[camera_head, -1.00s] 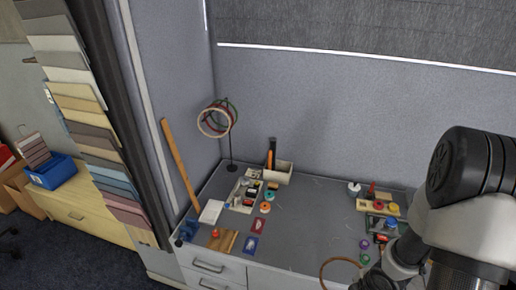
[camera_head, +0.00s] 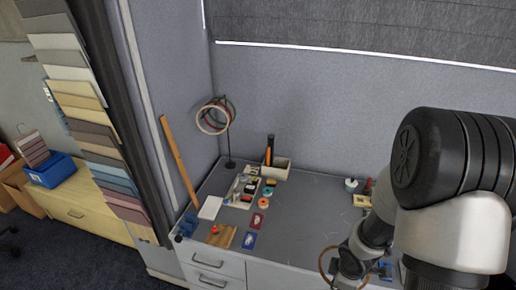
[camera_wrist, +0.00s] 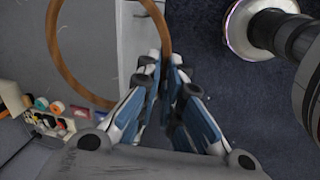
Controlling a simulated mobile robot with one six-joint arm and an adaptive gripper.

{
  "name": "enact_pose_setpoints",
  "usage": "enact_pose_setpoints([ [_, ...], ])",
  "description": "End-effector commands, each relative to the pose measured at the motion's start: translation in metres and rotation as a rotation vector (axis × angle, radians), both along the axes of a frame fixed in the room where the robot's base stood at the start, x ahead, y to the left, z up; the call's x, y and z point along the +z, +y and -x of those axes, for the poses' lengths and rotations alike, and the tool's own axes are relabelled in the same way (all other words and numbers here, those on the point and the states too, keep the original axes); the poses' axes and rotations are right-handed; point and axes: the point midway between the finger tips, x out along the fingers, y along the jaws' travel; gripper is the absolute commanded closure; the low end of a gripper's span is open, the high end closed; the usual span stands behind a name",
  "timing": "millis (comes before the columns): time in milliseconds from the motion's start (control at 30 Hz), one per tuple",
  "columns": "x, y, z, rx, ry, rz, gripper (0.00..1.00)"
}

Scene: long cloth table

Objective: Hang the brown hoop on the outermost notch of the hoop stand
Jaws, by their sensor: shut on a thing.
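The brown hoop (camera_head: 321,262) is held by my gripper (camera_head: 350,270) at the front right of the table, near its front edge. In the wrist view the hoop (camera_wrist: 57,62) passes between the closed fingertips of my gripper (camera_wrist: 162,62), and part of its ring runs out of the picture. The hoop stand (camera_head: 229,148) stands at the back left of the table, a dark post on a round base. Several hoops, a pale one (camera_head: 199,124) in front with red and green ones behind, hang at its top. Its notches are too small to make out.
A white box with an orange-handled tool (camera_head: 269,152) stands right of the stand. A wooden stick (camera_head: 178,160) leans at the table's left end. Small tins, cards and a tray (camera_head: 241,190) lie on the left half. The middle of the table (camera_head: 305,215) is mostly clear.

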Motion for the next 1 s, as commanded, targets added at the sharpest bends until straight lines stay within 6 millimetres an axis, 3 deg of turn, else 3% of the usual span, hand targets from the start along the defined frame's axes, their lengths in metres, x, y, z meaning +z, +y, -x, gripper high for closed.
enact_pose_setpoints([
  [500,0.066,0.069,-0.035,-0.825,-0.003,-0.001,1.0],
  [767,0.09,0.094,-0.047,-1.161,-0.001,0.0,1.0],
  [1000,0.046,0.091,-0.045,-1.15,0.0,0.002,1.0],
])
